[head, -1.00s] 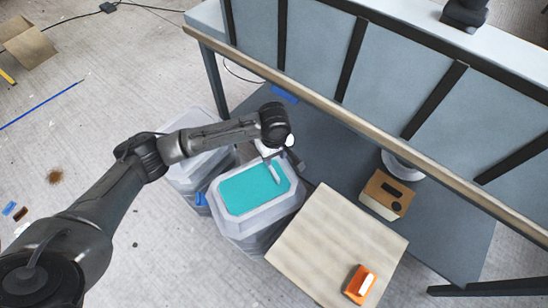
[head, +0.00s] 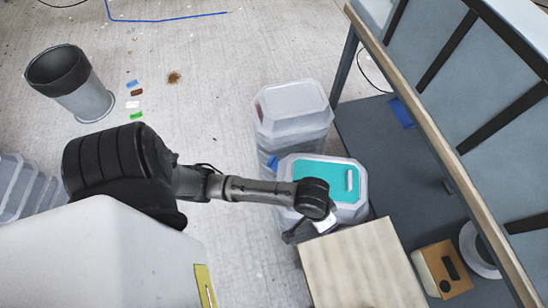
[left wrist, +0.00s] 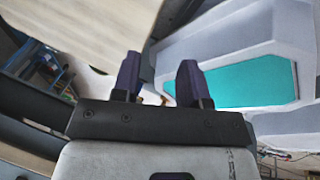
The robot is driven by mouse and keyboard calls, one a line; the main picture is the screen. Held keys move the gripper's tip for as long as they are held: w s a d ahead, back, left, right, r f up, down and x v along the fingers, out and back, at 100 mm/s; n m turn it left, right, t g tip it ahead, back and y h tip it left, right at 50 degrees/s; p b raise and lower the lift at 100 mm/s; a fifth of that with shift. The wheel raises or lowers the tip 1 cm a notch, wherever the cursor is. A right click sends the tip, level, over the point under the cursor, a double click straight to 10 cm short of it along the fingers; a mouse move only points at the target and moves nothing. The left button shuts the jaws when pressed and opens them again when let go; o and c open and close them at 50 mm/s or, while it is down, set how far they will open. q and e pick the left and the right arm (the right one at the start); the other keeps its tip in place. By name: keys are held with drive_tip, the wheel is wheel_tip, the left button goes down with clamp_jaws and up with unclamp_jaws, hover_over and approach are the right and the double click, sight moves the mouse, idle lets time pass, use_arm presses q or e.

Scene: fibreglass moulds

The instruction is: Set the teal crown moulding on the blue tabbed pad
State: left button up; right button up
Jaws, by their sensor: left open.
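A flat teal panel (head: 318,181) covers the top of a grey lidded bin (head: 357,212); it also shows in the left wrist view (left wrist: 235,82). A short pale grey bar (head: 349,180) lies on the teal panel. I cannot pick out a separate teal crown moulding. A small flat blue patch (head: 401,112) lies on the dark surface beyond the bin; I cannot tell whether it is the tabbed pad. My left gripper (head: 298,236) is at the bin's near edge, beside the wooden board. In the left wrist view its fingers (left wrist: 160,72) are apart and empty. My right gripper is out of view.
The pale wooden board (head: 360,265) stands beside the bin. A second grey bin (head: 292,108) stands behind it. A brown box (head: 440,268) sits right of the board.

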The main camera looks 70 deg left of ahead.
use_arm(q)
drive_tip(key=s+a+m+y, duration=0.1)
drive_tip(key=s+a+m, duration=0.1)
drive_tip(key=s, duration=0.4)
drive_tip(key=s+a+m+t+y, duration=0.1)
drive_tip(key=s+a, duration=0.4)
drive_tip(key=s, duration=0.1)
drive_tip(key=shift+s+a+r+m+y, duration=0.2)
drive_tip(key=shift+s+a+m+y, duration=0.1)
drive_tip(key=shift+s+m, duration=0.1)
wheel_tip(320, 180, up, 48)
drive_tip(key=p, duration=4.8)
drive_tip(key=shift+r, duration=0.15)
